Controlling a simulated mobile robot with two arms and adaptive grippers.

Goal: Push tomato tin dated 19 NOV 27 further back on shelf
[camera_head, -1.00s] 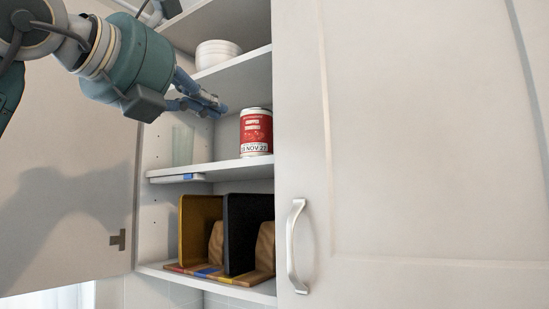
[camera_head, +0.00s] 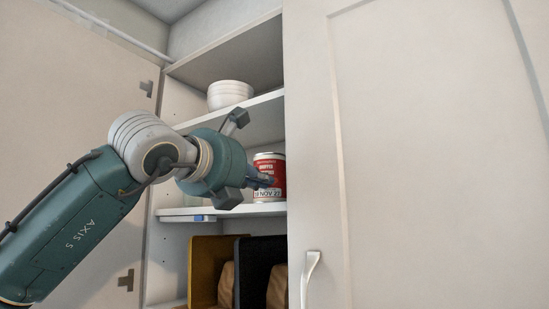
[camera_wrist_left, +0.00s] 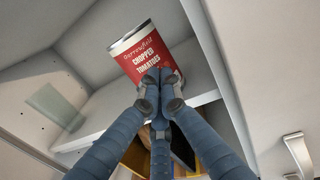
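The red and white tomato tin (camera_head: 272,168) stands upright on the middle shelf (camera_head: 233,210) of the open cabinet, beside the cabinet door on the right. Its lower band reads NOV 27; the day is not clear in the head view. In the left wrist view the tin (camera_wrist_left: 146,52) shows the words chopped tomatoes. My left gripper (camera_head: 266,182) is at the front of the tin, its blue fingers drawn together. In the left wrist view the fingertips (camera_wrist_left: 160,80) overlap the label's lower part; contact cannot be told for sure. My right gripper is not in view.
A stack of white bowls (camera_head: 230,95) stands on the shelf above. A clear glass (camera_wrist_left: 56,106) stands on the tin's shelf, to the left. Yellow (camera_head: 205,262) and black (camera_head: 255,265) upright boards stand below. The door (camera_head: 420,150) bounds the right side.

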